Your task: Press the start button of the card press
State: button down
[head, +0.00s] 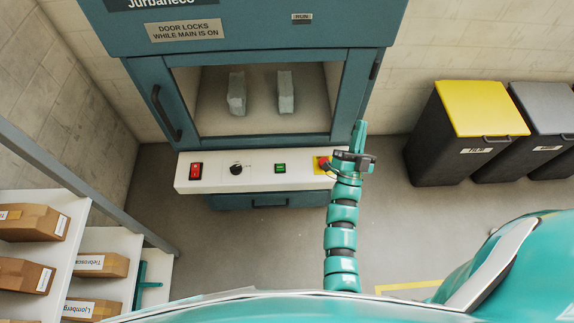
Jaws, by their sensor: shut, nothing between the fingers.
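A teal machine (250,32) with a windowed door stands against the back wall. Its white control panel (219,184) carries a red rocker switch (196,170), a black knob (236,169), a small green button (280,168) and a red stop button on a yellow plate (318,168). The green button is the likely start button; no label on it is readable. My gripper (360,126) is shut and empty, with its tips in front of the door frame's right edge. My gripper's body partly covers the panel's right end. The green button is unobstructed.
Two pale blocks (237,93) (285,91) stand behind the door window. A black door handle (165,112) is at the left. Bins, one yellow-lidded (481,108), stand at the right. Shelves with boxes (32,222) are at the left. Floor is free between machine and bins.

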jog(key=w+a+f+m+g+y, duration=0.1)
jog(key=w+f+g, duration=0.2)
jog(key=f, duration=0.1)
jog(key=w+a+f+m+g+y+p, duration=0.1)
jog(key=w+f+m+g+y, duration=0.1)
jog(key=w+f+g, duration=0.1)
jog(key=w+a+f+m+g+y+p, duration=0.1)
jog(key=w+a+f+m+g+y, duration=0.1)
jog(key=w+f, duration=0.3)
jog(key=shift+w+a+f+g, duration=0.1)
jog(key=shift+w+f+g, duration=0.1)
jog(key=shift+f+g, duration=0.5)
jog(key=a+f+g+y, duration=0.1)
jog(key=a, duration=0.1)
jog(key=a+f+m+g+y+p, duration=0.1)
jog(key=a+f, duration=0.1)
jog(key=a+f+m+g+y, duration=0.1)
jog(key=a+g+y, duration=0.1)
jog(key=a, duration=0.1)
jog(key=shift+f+p, duration=0.3)
jog(key=shift+p, duration=0.1)
jog(key=m+g+y+p, duration=0.1)
jog(key=g+y, duration=0.3)
jog(key=g, duration=0.1)
send_over(283, 169)
jog(key=shift+f, duration=0.2)
jog(key=shift+f, duration=0.1)
jog(key=shift+f+b, duration=2.95)
jog(key=shift+f, duration=1.4)
jog(key=shift+f, duration=0.1)
